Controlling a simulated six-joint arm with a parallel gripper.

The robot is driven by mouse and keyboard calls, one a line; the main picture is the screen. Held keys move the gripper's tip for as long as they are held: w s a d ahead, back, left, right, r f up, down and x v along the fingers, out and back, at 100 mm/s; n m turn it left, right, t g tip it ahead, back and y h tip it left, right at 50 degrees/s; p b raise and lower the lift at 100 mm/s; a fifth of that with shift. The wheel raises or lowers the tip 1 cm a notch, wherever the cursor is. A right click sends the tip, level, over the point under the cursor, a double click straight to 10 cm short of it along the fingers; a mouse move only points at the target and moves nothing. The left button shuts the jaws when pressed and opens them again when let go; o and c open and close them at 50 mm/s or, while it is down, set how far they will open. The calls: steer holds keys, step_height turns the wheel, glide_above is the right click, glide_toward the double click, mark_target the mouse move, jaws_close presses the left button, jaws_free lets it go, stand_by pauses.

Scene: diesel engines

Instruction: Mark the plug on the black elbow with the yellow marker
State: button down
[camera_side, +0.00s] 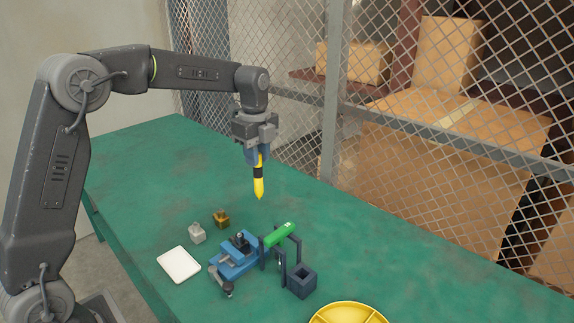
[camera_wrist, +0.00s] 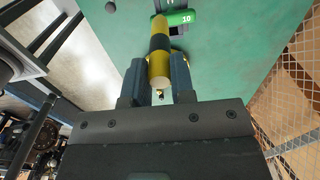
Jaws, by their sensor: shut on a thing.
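My gripper (camera_side: 258,158) is shut on the yellow marker (camera_side: 259,186), which has a black band and points tip down above the green table. In the wrist view the marker (camera_wrist: 159,50) sits between the two fingers (camera_wrist: 160,85). Below it, a blue vise-like fixture (camera_side: 228,266) stands on the table. A small black part (camera_side: 241,239) on the fixture looks like the black elbow, but I cannot make out its plug. The marker tip is well above the fixture and touches nothing.
A green block (camera_side: 280,235) lies by dark upright posts. A dark square holder (camera_side: 302,281) stands beside them. A grey fitting (camera_side: 197,233), a brass fitting (camera_side: 221,219), a white pad (camera_side: 179,264) and a yellow divided tray (camera_side: 348,314) are nearby. Mesh fencing (camera_side: 440,130) runs behind the table.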

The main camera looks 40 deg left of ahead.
steer(key=s+a, duration=0.2)
steer(key=a, duration=0.4)
step_height(320, 180, down, 14)
steer(key=shift+s+a+r, duration=0.25)
steer(key=shift+s+a, duration=0.05)
stand_by(0.6)
steer(key=shift+f, duration=0.3)
stand_by(1.3)
steer(key=shift+s+a+f, duration=0.1)
steer(key=shift+a+f, duration=0.1)
steer(key=shift+a, duration=0.2)
stand_by(1.2)
steer(key=shift+r, duration=0.25)
